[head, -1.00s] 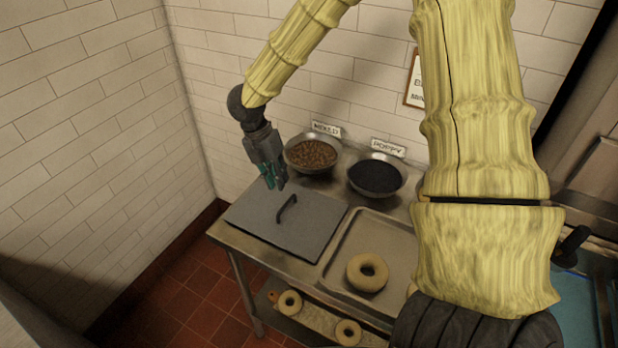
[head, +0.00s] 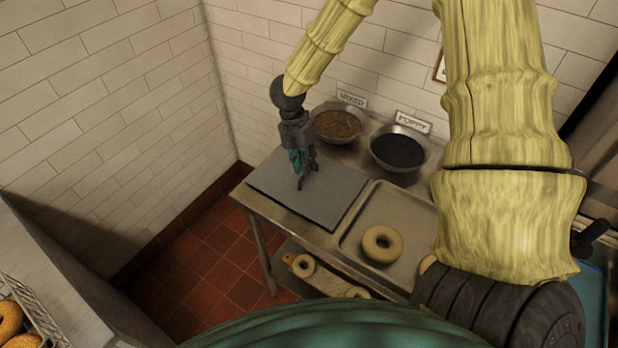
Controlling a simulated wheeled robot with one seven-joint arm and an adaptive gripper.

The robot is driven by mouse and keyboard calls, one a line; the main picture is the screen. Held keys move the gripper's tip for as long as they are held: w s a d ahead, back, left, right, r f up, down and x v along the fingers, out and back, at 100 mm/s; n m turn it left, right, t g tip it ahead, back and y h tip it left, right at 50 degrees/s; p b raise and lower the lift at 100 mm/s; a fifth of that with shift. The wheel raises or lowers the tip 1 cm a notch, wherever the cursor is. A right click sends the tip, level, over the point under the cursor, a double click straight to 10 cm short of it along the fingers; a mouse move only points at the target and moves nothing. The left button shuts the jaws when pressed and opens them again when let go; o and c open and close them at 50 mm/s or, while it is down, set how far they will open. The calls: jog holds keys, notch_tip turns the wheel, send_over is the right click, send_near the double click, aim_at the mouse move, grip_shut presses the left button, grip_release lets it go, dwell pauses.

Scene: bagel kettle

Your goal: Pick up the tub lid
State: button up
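The tub lid (head: 338,195) is a flat grey square panel with a dark bar handle (head: 300,182) near its middle. It lies at the left end of the metal table. My gripper (head: 304,169) points down at the lid, with its fingertips right at the handle. The gripper covers part of the handle, so I cannot tell whether the fingers touch it or have closed on it. The tub itself is not visible.
Bowls labelled mixed (head: 338,125) and poppy (head: 399,151) stand behind the lid. A tray (head: 362,222) with a bagel (head: 382,245) is right of it. A tiled wall (head: 250,100) is behind.

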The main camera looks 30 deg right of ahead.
jog(key=shift+s+d+f+p, duration=0.15)
jog(key=shift+f+p, duration=0.25)
jog(key=shift+f, duration=0.6)
jog(key=shift+s+d+f+p, duration=0.1)
jog(key=shift+s+f+p, duration=0.2)
jog(key=shift+f, duration=0.7)
jog(key=shift+w, duration=0.1)
jog(key=shift+c, duration=0.2)
grip_shut()
